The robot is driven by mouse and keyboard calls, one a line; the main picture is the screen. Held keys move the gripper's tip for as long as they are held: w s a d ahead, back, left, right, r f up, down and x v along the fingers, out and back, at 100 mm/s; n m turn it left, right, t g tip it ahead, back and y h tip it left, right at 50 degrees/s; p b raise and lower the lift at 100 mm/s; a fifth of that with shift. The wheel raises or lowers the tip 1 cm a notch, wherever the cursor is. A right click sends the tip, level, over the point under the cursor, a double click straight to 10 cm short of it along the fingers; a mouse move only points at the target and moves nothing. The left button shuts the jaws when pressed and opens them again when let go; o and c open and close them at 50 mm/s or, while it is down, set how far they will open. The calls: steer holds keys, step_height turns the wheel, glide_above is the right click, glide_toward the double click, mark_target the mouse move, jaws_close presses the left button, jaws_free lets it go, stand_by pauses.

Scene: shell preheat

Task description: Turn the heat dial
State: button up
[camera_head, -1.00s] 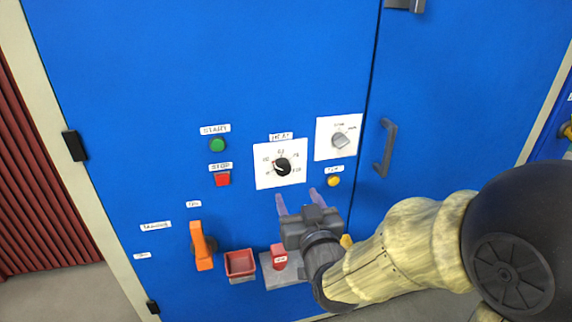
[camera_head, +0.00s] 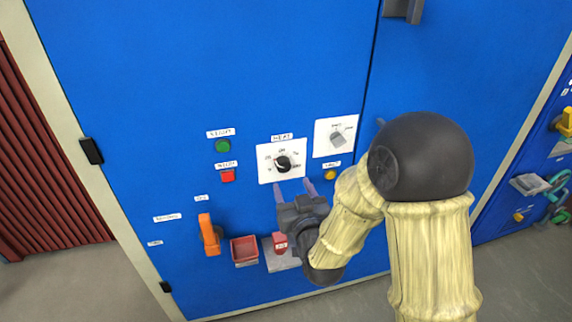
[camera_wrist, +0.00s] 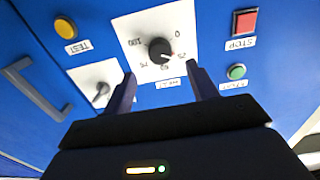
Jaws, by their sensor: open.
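The heat dial (camera_head: 283,163) is a black round knob with a white pointer on a white, numbered plate labelled HEAT, set in the blue cabinet front. In the wrist view the heat dial (camera_wrist: 160,51) appears upside down, ahead of and between my two fingertips. My gripper (camera_head: 295,187) is open and empty, just below the dial in the head view. In the wrist view my gripper (camera_wrist: 160,72) has its fingers spread on either side of the dial's line, apart from the knob as far as I can tell.
A grey switch (camera_head: 337,139) on a white plate is right of the dial. A green button (camera_head: 223,146) and red button (camera_head: 228,176) are left; a yellow button (camera_head: 330,175) is lower right. An orange handle (camera_head: 209,236) and red tray (camera_head: 244,249) sit below.

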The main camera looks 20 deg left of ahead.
mark_target(285, 168)
steer(key=x, duration=0.7)
steer(key=shift+f+p, duration=0.1)
steer(key=shift+p, duration=0.2)
steer(key=c, duration=1)
